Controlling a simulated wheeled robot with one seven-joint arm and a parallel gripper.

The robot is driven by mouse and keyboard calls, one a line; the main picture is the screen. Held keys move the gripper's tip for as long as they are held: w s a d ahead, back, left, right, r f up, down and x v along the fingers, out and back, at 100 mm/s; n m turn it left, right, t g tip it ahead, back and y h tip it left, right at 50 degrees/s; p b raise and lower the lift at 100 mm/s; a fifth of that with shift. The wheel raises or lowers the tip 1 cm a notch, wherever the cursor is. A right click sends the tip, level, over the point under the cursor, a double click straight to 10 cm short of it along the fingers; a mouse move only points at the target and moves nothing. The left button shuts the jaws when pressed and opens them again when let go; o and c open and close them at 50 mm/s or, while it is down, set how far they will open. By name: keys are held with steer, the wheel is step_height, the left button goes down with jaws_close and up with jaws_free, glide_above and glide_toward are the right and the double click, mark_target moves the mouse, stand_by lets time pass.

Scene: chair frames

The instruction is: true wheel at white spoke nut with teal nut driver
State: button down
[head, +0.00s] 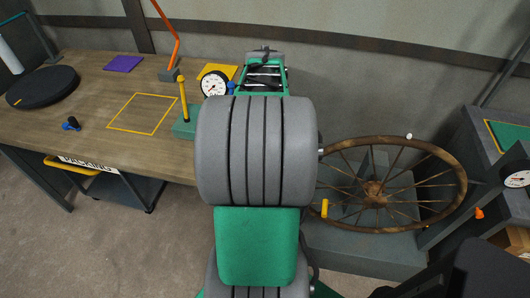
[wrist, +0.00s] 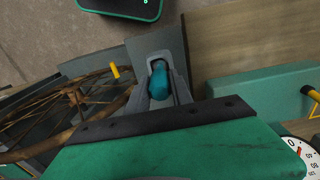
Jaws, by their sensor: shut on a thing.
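The wheel (head: 340,220) has a brown, rusty-looking rim and thin spokes and lies over a grey stand at the right. A white spoke nut (head: 409,136) sits on its far rim. A yellow piece (head: 325,208) sits at its near left rim. In the wrist view the wheel (wrist: 72,140) is at the left, with the yellow piece (wrist: 115,71); no white nut can be made out there. My gripper (wrist: 160,90) is shut on the teal nut driver (wrist: 159,82), seen nearly end-on, apart from the wheel. In the head view my arm hides the gripper and driver.
The wooden bench (head: 90,95) at the left carries a black disc (head: 42,86), a dial gauge (head: 214,84) and a yellow post (head: 183,100) on a green block. An orange piece (head: 479,213) and another dial (head: 517,180) are right of the wheel.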

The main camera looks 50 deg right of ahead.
step_height(320, 180, up, 5)
steer(key=p, duration=0.3)
steer(key=shift+p, duration=0.4)
steer(key=shift+f, duration=0.15)
